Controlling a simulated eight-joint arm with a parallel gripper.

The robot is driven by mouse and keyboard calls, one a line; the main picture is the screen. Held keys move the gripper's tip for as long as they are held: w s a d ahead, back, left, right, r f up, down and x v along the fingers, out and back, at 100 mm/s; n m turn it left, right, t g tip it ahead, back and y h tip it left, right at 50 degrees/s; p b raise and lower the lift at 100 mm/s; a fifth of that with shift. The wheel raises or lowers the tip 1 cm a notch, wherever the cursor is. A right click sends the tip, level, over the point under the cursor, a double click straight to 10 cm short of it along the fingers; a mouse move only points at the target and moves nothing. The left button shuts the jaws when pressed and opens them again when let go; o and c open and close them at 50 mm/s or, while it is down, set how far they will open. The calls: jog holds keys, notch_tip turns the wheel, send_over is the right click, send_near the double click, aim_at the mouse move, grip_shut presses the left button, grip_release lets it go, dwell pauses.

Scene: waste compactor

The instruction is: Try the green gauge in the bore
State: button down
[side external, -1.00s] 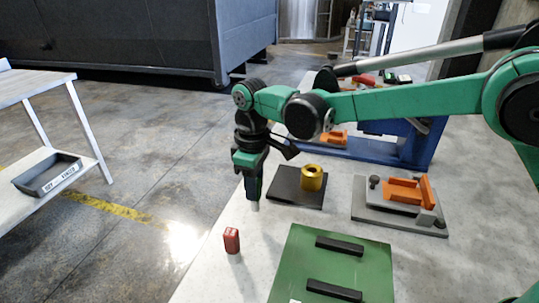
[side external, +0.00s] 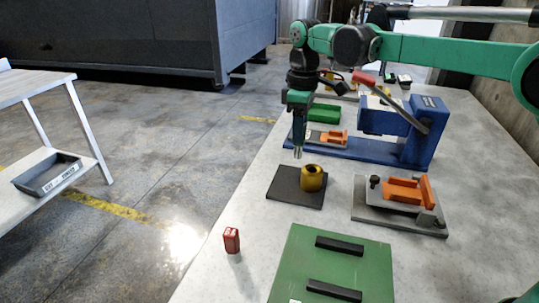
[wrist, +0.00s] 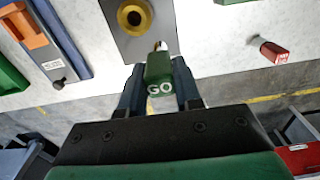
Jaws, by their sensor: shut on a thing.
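The green gauge, marked GO (wrist: 159,78), is held between the fingers of my gripper (wrist: 160,92). Its metal pin end points away from the wrist, toward the brass ring. In the side view my gripper (side external: 298,112) hangs upright above the table, with the pin tip low, behind and slightly left of the ring. The brass ring (side external: 313,178) stands on a dark square plate (side external: 285,192). Its round bore shows in the wrist view (wrist: 134,17). The pin is apart from the bore. A red gauge block (side external: 231,240) stands alone near the table's left edge; it also shows in the wrist view (wrist: 273,52).
A blue press-like fixture (side external: 400,148) stands behind the plate. A grey fixture with an orange bracket (side external: 405,192) is to the right. A green plate with two black bars (side external: 330,265) lies in front. A green block (side external: 323,113) lies at the back. Table between plate and red block is clear.

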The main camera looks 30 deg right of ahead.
jog(key=d+r, duration=0.2)
jog(key=d, duration=0.2)
notch_tip(320, 180, down, 6)
dwell(0.6)
jog(key=shift+d+f, duration=0.15)
jog(key=shift+f, duration=1.8)
dwell(2.7)
jog(key=shift+r, duration=0.15)
dwell(0.4)
notch_tip(320, 180, up, 8)
dwell(2.1)
